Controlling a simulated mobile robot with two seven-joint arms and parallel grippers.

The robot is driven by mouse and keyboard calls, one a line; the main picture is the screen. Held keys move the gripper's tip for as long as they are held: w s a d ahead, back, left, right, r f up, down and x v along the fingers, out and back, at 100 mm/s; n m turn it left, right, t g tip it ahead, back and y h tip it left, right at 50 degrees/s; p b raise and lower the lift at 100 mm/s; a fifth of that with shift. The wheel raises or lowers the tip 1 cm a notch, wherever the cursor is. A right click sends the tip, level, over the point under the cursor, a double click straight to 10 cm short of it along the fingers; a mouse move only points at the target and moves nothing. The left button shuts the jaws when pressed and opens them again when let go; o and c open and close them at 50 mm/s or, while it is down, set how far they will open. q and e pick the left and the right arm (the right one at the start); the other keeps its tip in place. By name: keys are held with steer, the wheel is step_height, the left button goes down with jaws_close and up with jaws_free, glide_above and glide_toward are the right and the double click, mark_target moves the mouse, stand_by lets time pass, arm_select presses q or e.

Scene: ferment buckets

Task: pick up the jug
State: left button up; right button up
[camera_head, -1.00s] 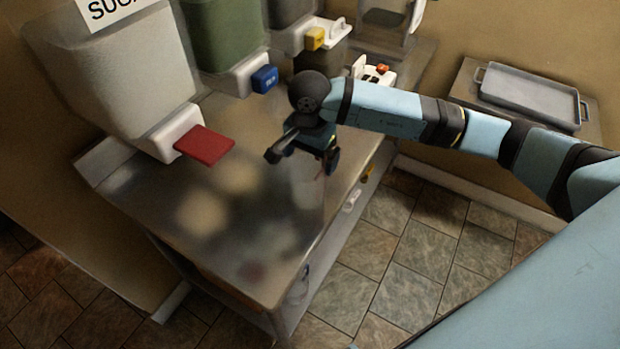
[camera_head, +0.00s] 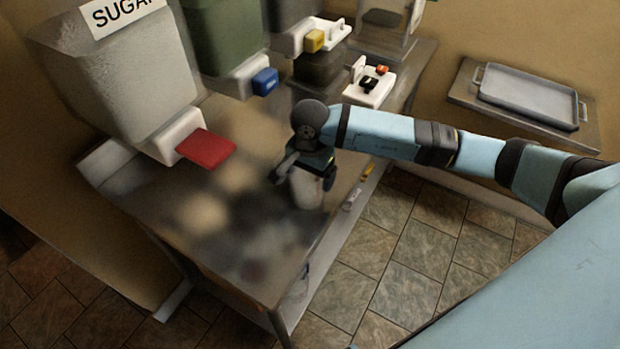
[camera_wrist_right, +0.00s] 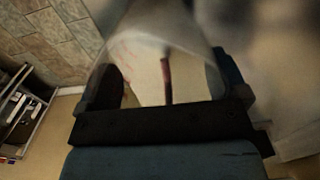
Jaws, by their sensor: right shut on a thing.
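The jug (camera_head: 306,192) is a pale, translucent vessel near the right edge of the metal counter in the head view. My right gripper (camera_head: 303,176) is above it with one finger on each side, shut on it. The gripper hides the jug's top. In the right wrist view the clear jug (camera_wrist_right: 148,62) sits between the dark fingers (camera_wrist_right: 167,90), with a thin dark red strip and faint red marks showing. I cannot tell whether the jug's base touches the counter. My left gripper is not in view.
The metal counter (camera_head: 150,220) holds a bin labelled sugar (camera_head: 120,75) with a red tap (camera_head: 206,147), a green bin (camera_head: 225,35) with a blue tap (camera_head: 264,82), and a yellow-tap bin. A white scale-like device (camera_head: 368,88) stands behind. A grey tray (camera_head: 530,95) lies at right.

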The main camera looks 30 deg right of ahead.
step_height(320, 180, up, 20)
steer(key=b, duration=0.2)
steer(key=s+a+f+n+p, duration=0.1)
steer(key=s+f+n+p, duration=0.2)
steer(key=n+p, duration=0.6)
step_height(320, 180, down, 2)
steer(key=n, duration=0.3)
steer(key=shift+s+f, duration=0.15)
steer(key=shift+s, duration=0.05)
steer(key=shift+f, duration=0.1)
